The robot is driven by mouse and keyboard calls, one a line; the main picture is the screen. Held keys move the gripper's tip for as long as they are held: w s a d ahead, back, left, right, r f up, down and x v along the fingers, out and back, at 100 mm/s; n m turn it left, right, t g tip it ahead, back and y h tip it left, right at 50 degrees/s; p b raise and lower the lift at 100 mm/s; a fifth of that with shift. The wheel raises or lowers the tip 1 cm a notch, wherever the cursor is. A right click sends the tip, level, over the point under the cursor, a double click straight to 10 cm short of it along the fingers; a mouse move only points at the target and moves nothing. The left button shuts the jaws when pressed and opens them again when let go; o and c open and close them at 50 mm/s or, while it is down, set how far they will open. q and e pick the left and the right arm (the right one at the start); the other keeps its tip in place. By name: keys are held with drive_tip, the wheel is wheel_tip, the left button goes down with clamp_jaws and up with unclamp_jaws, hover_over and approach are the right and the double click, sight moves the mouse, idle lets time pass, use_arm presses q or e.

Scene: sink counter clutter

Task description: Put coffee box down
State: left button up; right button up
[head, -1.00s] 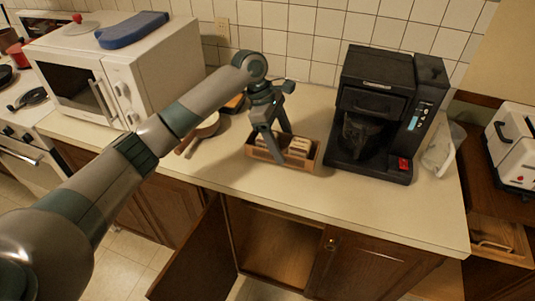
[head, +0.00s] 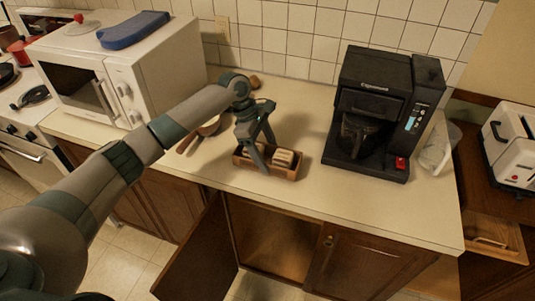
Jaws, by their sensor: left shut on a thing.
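The coffee box is a small open brown wooden box (head: 286,174) with light-coloured contents, in the middle of the counter in the head view. My left gripper (head: 262,154) comes down over the box from above and is shut on it, with its fingers hiding part of the middle. The box looks upright and at or very near the counter top; I cannot tell whether its underside touches. My right gripper is not in view.
A black coffee maker (head: 378,110) stands to the right of the box, a white microwave (head: 130,75) to the left. A pan (head: 210,127) lies partly behind my arm. Bare counter (head: 310,205) lies in front. A cabinet door (head: 205,255) hangs open below.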

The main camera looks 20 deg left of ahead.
use_arm(q)
drive_tip(key=shift+f, duration=0.55)
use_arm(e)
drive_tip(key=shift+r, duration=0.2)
use_arm(q)
drive_tip(key=o, duration=0.8)
drive_tip(key=shift+o, duration=1.3)
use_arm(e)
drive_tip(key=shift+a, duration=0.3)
